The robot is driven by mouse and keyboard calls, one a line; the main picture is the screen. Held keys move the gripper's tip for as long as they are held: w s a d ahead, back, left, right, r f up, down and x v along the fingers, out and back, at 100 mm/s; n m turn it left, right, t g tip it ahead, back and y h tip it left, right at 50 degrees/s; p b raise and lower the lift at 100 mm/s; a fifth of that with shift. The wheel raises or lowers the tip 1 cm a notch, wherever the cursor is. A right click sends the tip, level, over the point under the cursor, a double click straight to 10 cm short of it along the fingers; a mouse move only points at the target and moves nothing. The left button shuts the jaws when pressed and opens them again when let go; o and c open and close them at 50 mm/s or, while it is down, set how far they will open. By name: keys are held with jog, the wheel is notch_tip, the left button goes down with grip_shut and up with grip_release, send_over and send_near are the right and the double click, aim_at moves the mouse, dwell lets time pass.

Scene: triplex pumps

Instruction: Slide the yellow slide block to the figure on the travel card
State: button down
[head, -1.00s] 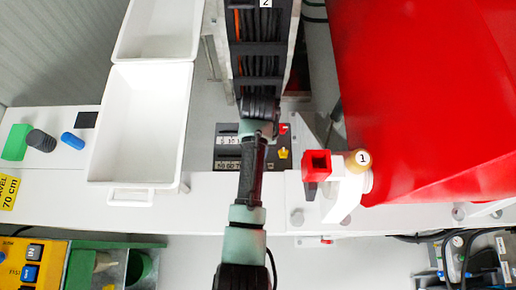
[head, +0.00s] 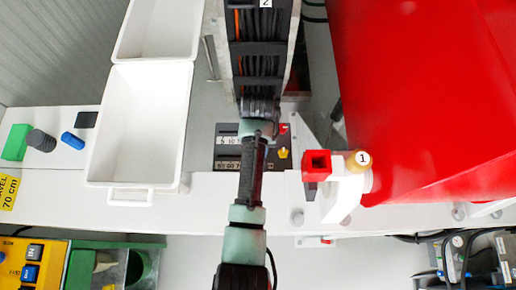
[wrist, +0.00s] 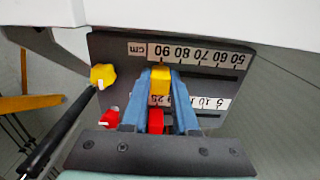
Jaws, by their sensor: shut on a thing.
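The yellow slide block (wrist: 160,82) sits in the upper slot of a dark scale plate (wrist: 115,50) in the wrist view. My gripper (wrist: 160,85) is shut on it, with one blue finger on each side. A red block (wrist: 156,121) shows between the fingers, nearer the palm, by the lower scale. In the head view, my arm hides the yellow block and gripper. The yellow travel card (head: 8,192) at the left edge reads 70 cm.
A yellow knob (wrist: 103,76) and a red knob (wrist: 110,118) stand beside the scale plate. In the head view, white bins (head: 140,125) stand left of the plate. A white bracket with a red square socket (head: 317,164) and a large red housing (head: 420,100) stand right.

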jog(key=a+p, duration=0.1)
jog(key=a, duration=0.4)
jog(key=shift+w, duration=0.1)
dwell(0.3)
jog(key=c, duration=0.7)
grip_release()
jog(key=shift+r, duration=0.1)
notch_tip(320, 180, up, 13)
jog(key=shift+f+p, duration=0.1)
jog(key=shift+p, duration=0.25)
